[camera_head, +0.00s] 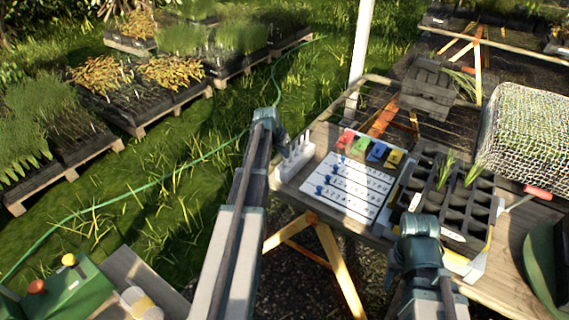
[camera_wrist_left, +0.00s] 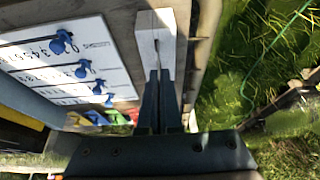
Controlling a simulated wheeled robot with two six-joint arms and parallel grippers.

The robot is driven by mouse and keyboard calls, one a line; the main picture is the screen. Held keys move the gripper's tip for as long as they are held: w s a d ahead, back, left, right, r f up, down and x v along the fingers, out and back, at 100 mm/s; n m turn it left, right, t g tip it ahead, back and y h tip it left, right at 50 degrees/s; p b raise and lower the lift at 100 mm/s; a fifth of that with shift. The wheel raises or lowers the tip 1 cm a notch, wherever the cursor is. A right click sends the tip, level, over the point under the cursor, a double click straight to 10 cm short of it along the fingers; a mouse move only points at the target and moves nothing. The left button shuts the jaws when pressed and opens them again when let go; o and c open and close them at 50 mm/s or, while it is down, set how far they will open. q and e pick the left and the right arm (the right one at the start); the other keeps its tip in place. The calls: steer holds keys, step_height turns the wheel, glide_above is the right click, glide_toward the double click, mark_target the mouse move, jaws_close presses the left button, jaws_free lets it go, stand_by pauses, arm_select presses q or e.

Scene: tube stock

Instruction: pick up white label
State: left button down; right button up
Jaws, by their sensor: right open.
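Several white labels (camera_head: 305,138) stand upright in a white holder block (camera_head: 291,166) at the table's left corner. My left gripper (camera_head: 270,118) is just left of and above the holder in the head view. In the left wrist view its fingers (camera_wrist_left: 159,76) lie close together and point at the white block (camera_wrist_left: 155,28), which has thin dark slits; whether a label is between them cannot be told. My right gripper (camera_head: 418,222) is open at the front edge of the dark cell tray (camera_head: 452,190). Its fingertips are not clear.
A white board (camera_head: 345,190) with blue knobs lies right of the holder and shows in the left wrist view (camera_wrist_left: 80,60). Red, green, blue and yellow pieces (camera_head: 377,150) lie behind it. A red-handled tool (camera_head: 538,192) and wire mesh basket (camera_head: 525,135) are at right.

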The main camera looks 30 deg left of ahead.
arm_select(q)
step_height(320, 180, up, 10)
steer(key=p, duration=1)
